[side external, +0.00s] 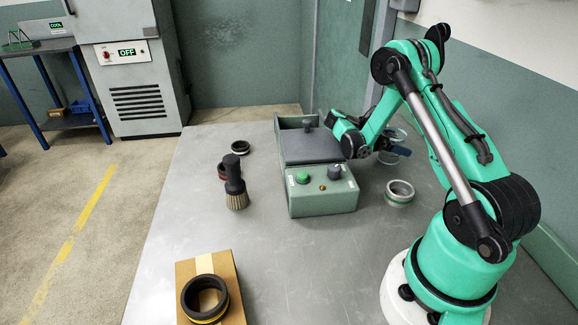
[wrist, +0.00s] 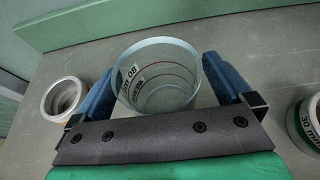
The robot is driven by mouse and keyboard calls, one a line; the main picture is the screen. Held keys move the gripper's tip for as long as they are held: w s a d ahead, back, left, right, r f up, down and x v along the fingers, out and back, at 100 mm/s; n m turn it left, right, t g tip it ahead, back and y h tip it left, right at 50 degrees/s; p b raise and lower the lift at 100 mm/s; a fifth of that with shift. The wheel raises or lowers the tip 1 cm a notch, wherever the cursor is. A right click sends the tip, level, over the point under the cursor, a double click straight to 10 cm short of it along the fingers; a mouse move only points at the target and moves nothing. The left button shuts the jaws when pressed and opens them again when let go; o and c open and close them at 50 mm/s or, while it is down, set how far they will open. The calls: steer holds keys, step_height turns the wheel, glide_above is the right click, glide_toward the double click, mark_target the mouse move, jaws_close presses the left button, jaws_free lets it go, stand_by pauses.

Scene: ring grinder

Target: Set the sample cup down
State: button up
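The sample cup (wrist: 150,88) is a clear glass-like cup with red lines and a dark printed label. In the wrist view it sits between the two blue fingers of my gripper (wrist: 160,78), which close on it from both sides. In the side view the cup (side external: 388,158) shows only partly, behind my arm and gripper (side external: 394,151), to the right of the green grinder (side external: 322,190). I cannot tell whether its base touches the table.
A brush (side external: 235,183), dark rings (side external: 240,148) and a cardboard piece (side external: 188,271) with a ring are farther off. The table's front middle is clear.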

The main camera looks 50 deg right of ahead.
steer(key=shift+w+a+r, duration=0.15)
steer(key=shift+r, duration=0.1)
steer(key=w+a+r+t, duration=0.2)
steer(key=w+a, duration=0.1)
steer(key=a, duration=0.1)
steer(key=w+a+r+t, duration=0.1)
steer(key=w+a+r, duration=0.2)
steer(key=a, duration=0.1)
steer(key=w+a+r+t, duration=0.2)
steer(key=w+a+r, duration=0.1)
steer(key=a, duration=0.1)
steer(key=shift+w+r+m+t+y, duration=0.15)
steer(key=shift+w+m+t+y, duration=0.15)
steer(key=shift+w+m+y, duration=0.1)
steer(key=a+t, duration=0.1)
steer(key=a+r+m+t+y, duration=0.1)
steer(key=a, duration=0.1)
steer(key=a+t, duration=0.1)
steer(key=a, duration=0.1)
steer(key=shift+w+r+t+y, duration=0.1)
steer(key=shift+r+t+y, duration=0.2)
steer(key=shift+y, duration=0.1)
steer(key=s+a+m+t+y, duration=0.3)
steer(key=a+m+t+y, duration=0.4)
steer(key=a, duration=0.7)
steer(key=shift+s+a+r+t, duration=0.2)
steer(key=shift+a+r+t, duration=0.1)
steer(key=shift+a+r, duration=0.1)
